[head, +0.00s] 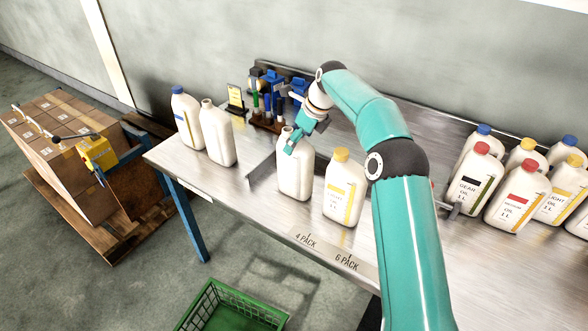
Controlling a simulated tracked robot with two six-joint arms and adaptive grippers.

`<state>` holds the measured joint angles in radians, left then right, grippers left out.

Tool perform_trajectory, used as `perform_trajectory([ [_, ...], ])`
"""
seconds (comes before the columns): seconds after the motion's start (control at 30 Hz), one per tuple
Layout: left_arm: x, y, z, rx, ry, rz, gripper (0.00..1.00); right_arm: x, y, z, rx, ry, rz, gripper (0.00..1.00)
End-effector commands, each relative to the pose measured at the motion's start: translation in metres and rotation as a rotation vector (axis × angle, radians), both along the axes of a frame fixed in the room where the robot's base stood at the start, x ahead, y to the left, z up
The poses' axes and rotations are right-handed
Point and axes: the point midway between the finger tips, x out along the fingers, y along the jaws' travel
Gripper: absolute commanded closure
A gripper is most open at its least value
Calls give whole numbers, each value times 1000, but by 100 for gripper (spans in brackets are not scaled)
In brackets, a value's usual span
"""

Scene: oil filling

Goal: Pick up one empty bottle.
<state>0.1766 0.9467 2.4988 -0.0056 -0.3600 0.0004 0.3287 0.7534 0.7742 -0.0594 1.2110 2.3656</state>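A white uncapped bottle (295,178) with no label visible stands upright on the metal workbench (250,208). My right gripper (291,143) is at its neck and shoulder, covering part of its top. I cannot tell whether the fingers are closed on it. A second white uncapped, unlabelled bottle (217,140) stands to the left. The contents of both are hidden. My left gripper is out of view.
A blue-capped bottle (187,122) and a yellow-capped bottle (342,192) flank the uncapped ones. A dispenser stand (268,122) is behind. Several capped bottles (470,183) stand right. A green crate (212,300) lies below; boxes (70,150) sit on a pallet left.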

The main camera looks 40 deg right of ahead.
Motion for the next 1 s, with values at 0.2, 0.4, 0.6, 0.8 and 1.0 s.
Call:
perform_trajectory([
  [0.2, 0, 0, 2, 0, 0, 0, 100, 8, 4, -19, 0, 1, 1, 6],
  [0.4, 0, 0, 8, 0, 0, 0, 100, 14, 3, -33, 2, 3, 1, 6],
  [0.6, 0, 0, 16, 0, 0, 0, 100, 25, 3, -59, 1, 1, 2, 6],
  [0.8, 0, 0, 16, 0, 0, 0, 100, 28, 5, -68, 1, 0, 1, 6],
  [1.0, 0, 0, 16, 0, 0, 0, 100, 28, 4, -68, 0, 0, 1, 16],
])
